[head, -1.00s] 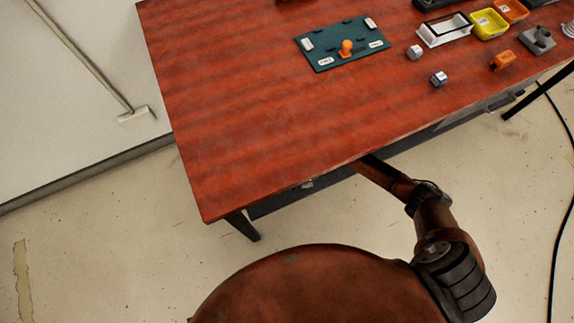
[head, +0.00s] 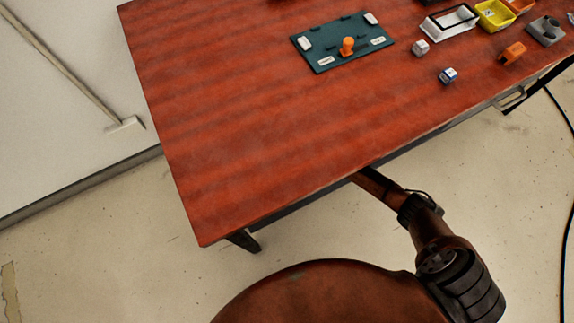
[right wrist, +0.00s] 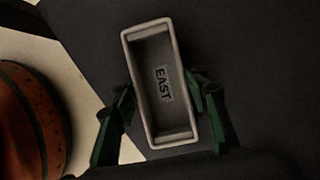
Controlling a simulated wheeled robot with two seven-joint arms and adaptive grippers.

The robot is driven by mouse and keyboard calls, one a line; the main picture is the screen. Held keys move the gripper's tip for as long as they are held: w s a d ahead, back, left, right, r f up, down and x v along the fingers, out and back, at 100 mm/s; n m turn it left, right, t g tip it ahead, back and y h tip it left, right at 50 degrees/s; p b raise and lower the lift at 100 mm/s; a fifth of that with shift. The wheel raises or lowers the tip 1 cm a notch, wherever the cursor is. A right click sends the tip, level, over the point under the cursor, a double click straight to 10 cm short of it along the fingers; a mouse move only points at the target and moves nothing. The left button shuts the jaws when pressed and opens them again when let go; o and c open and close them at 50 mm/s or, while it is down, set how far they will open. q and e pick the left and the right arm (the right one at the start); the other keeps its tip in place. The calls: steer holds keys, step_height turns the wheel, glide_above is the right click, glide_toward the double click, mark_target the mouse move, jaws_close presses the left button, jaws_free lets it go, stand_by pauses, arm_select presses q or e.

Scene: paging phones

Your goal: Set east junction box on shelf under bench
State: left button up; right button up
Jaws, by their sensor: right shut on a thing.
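The east junction box (right wrist: 160,88) is a grey open box with an EAST label inside, seen in the right wrist view. My right gripper (right wrist: 162,112) is shut on it, with green fingers against both long sides. A dark surface (right wrist: 255,60) lies behind the box; I cannot tell whether the box touches it. In the head view the bench (head: 270,130) has a red-brown wooden top. My right arm reaches under its front edge, so the gripper, the box and the shelf below are hidden there. My left gripper is in neither view.
On the bench lie a green board (head: 341,44) with an orange knob, a white tray (head: 449,22), a yellow bin (head: 494,15), small cubes (head: 447,75), an orange piece (head: 512,52) and a grey block (head: 546,30). A bench leg (head: 245,240) stands at the front left corner.

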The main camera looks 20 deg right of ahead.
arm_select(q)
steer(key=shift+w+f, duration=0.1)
arm_select(e)
steer(key=o, duration=1.3)
steer(key=shift+r, duration=0.35)
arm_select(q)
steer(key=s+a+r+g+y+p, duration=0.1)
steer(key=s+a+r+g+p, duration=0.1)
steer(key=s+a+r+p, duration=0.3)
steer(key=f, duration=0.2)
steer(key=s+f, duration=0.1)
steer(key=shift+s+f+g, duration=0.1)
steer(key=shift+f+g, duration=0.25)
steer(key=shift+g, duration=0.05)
arm_select(e)
steer(key=v, duration=1.1)
steer(key=shift+d+r, duration=0.2)
steer(key=shift+s+a, duration=0.1)
